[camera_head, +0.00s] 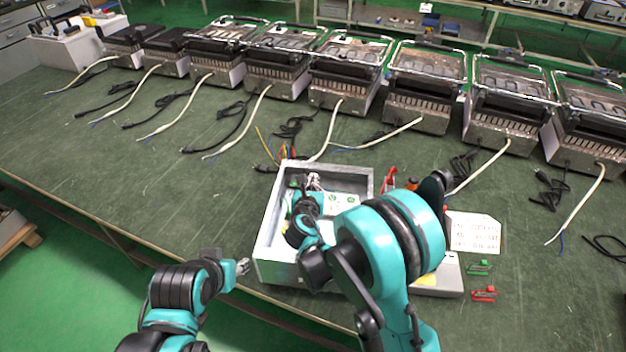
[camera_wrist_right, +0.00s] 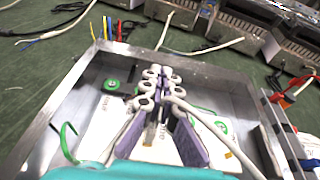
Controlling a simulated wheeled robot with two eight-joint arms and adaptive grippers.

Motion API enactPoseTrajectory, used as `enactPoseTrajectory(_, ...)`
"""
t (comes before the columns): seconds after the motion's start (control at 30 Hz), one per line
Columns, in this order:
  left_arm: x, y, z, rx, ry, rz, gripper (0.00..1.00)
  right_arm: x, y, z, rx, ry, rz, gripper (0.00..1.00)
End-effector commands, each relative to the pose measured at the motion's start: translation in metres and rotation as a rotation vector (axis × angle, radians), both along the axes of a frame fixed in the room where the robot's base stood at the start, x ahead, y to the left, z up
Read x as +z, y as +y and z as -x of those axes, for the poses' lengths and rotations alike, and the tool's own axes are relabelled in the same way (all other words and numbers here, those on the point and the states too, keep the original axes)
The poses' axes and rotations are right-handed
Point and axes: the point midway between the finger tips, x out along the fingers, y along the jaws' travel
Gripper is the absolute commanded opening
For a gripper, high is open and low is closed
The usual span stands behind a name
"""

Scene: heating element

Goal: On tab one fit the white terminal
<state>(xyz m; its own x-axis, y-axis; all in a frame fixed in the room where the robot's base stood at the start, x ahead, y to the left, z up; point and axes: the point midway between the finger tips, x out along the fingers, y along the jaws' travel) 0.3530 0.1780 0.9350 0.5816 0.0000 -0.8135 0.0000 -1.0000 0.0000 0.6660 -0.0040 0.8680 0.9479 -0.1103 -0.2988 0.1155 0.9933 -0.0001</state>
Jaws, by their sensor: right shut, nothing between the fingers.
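An open metal box (camera_head: 264,232) stands near the front edge of the bench, and its wall also shows in the wrist view (camera_wrist_right: 62,100). My right gripper (camera_head: 312,181) is inside the box outline near its far wall. I cannot make out the white terminal or which part is tab one; the fingers and arm hide part of the inside. My left gripper (camera_head: 242,267) is left of the box, too small to judge its fingers.
Coloured wire ends (camera_wrist_right: 107,26) rise at the box's far left corner. A row of metal heating units (camera_head: 345,75) with trailing cables lines the back. Right of the box lie a printed sheet (camera_head: 474,232), a green clip (camera_head: 479,267) and a red clip (camera_head: 484,293).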

Motion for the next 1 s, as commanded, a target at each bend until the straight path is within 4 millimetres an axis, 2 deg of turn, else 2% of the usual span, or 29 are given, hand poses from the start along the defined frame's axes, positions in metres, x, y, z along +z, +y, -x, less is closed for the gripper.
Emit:
enactPoseTrajectory(0.73, -0.007, 0.000, 0.000, 0.000, 0.000, 0.000, 0.40, -0.019, 0.000, 0.000, 0.000, 0.000, 0.000, 0.00)
enactPoseTrajectory(0.87, -0.006, 0.000, 0.000, 0.000, 0.000, 0.000, 0.40, -0.019, 0.000, 0.000, 0.000, 0.000, 0.000, 0.29)
enactPoseTrajectory(1.0, -0.006, 0.000, 0.000, 0.000, 0.000, 0.000, 0.40, -0.018, 0.000, 0.000, 0.000, 0.000, 0.000, 0.29)
